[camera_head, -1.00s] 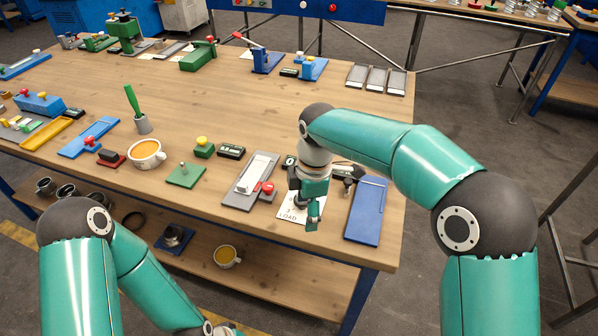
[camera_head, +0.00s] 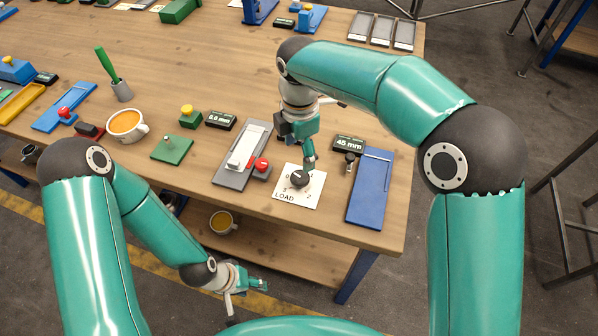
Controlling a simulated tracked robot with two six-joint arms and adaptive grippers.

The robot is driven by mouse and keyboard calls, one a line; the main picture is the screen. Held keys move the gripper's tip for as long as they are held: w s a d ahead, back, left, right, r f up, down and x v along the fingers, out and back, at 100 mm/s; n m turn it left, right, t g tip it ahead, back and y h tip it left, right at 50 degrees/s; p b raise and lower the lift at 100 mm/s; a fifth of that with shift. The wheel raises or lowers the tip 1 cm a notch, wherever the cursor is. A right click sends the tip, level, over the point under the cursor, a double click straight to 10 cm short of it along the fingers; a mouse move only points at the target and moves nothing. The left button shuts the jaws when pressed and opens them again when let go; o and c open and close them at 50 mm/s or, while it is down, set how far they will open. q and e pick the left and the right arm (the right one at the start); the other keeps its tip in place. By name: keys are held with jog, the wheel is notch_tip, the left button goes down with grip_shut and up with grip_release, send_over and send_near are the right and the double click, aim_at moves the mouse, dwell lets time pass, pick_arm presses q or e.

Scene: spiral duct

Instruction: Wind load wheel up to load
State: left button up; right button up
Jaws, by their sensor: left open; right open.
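The load wheel is a small dark knob (camera_head: 300,178) on a white plate (camera_head: 290,195) marked LOAD, with the figures 0, 3 and 2 around it. The plate lies near the table's front right edge. My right gripper (camera_head: 311,163) is open, pointing down just above and beside the knob; whether it touches the knob I cannot tell. It hides part of the plate's far side. My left gripper (camera_head: 247,295) is open and empty, low in front of the table, well away from the knob.
A grey slide with a red knob (camera_head: 261,166) lies left of the plate. A blue plate (camera_head: 370,188) lies to its right, with a display reading 45 mm (camera_head: 348,144) behind. An orange-filled cup (camera_head: 127,125) and a green plate (camera_head: 171,149) stand further left on the table (camera_head: 215,80).

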aim_at(300, 177)
notch_tip(300, 177, down, 9)
jog(key=shift+s+f+p, duration=0.1)
jog(key=shift+p, duration=0.3)
jog(key=shift+d, duration=0.1)
jog(key=c, duration=1.2)
